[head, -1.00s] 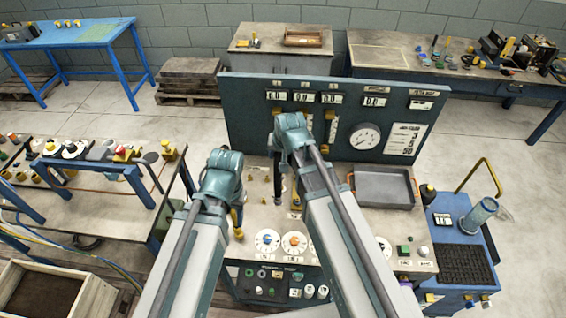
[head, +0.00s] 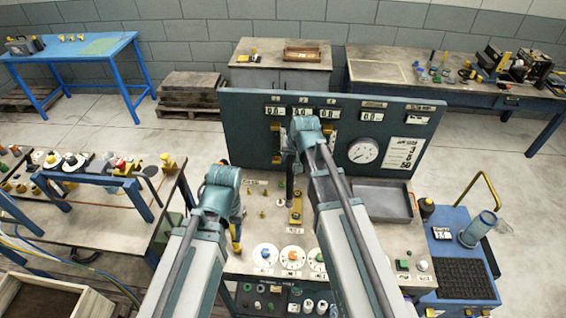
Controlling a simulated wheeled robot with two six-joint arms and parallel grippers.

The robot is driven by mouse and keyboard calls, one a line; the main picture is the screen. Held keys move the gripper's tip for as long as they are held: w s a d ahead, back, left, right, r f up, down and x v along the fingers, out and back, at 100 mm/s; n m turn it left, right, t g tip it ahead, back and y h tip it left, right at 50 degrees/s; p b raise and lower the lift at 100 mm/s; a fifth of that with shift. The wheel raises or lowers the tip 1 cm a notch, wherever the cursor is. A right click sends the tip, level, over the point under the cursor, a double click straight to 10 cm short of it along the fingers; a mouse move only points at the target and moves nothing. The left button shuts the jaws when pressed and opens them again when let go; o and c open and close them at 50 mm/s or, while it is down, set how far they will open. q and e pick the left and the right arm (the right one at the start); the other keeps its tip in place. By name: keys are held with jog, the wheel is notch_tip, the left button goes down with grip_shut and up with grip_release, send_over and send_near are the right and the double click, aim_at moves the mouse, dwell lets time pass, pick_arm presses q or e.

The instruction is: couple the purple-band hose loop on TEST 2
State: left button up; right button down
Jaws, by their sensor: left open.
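The test bench (head: 390,238) stands in front of me, with a dark upright panel (head: 240,130) behind it. My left gripper (head: 236,243) points down over the bench's left part, left of the white dials (head: 265,256). It is open, and its fingers are small and partly hidden by its wrist. My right gripper (head: 290,188) points down near a yellow fitting (head: 296,207) on the bench. Its fingers are too small and dark to read. I cannot make out the purple-band hose loop, and no label reading TEST 2 is legible.
A grey tray (head: 384,184) lies on the bench's right side, below the round gauge (head: 363,151). A blue cart (head: 446,216) stands at the right. A cluttered side table (head: 110,230) is at the left, with a wooden crate (head: 85,300) in front.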

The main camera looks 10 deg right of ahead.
jog(key=w+d+f+b, duration=0.2)
jog(key=d+f+b, duration=0.1)
jog(key=f+b, duration=0.4)
jog(key=shift+d+f+b, duration=0.15)
jog(key=shift+f+b, duration=1.75)
jog(key=shift+b, duration=0.05)
dwell(3.4)
jog(key=c, duration=0.5)
grip_release()
jog(key=p+v, duration=1.2)
jog(key=v, duration=0.1)
jog(key=shift+s+r+p, duration=0.15)
jog(key=shift+r+p, duration=0.15)
jog(key=shift+r, duration=0.1)
